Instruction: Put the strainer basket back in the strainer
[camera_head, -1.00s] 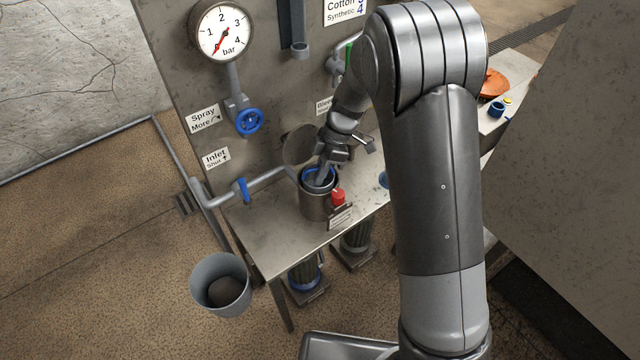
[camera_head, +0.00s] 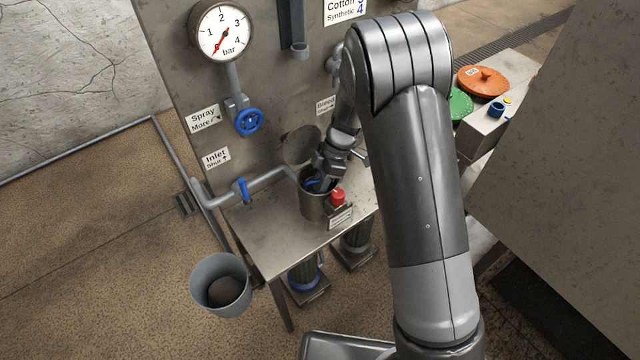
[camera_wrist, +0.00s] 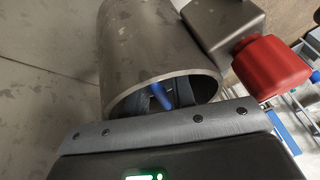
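The strainer (camera_head: 313,205) is a grey metal pot on the bench, its round lid (camera_head: 300,146) swung up behind it. My gripper (camera_head: 325,184) reaches down into its mouth. Blue parts of the strainer basket (camera_head: 312,184) show inside the pot, beside my fingers. In the wrist view the strainer (camera_wrist: 145,45) lies across the top, and my gripper (camera_wrist: 160,98) has its two dark fingers inside the rim. A blue bar, seemingly the basket's handle (camera_wrist: 161,95), lies between the fingers, which look apart. The basket's body and its seating are hidden.
A red knob (camera_head: 337,196) stands close at the pot's right front; it also shows in the wrist view (camera_wrist: 270,67). The inlet pipe with a blue lever (camera_head: 242,190) joins from the left. A grey bucket (camera_head: 221,284) stands on the floor. The bench's front left is clear.

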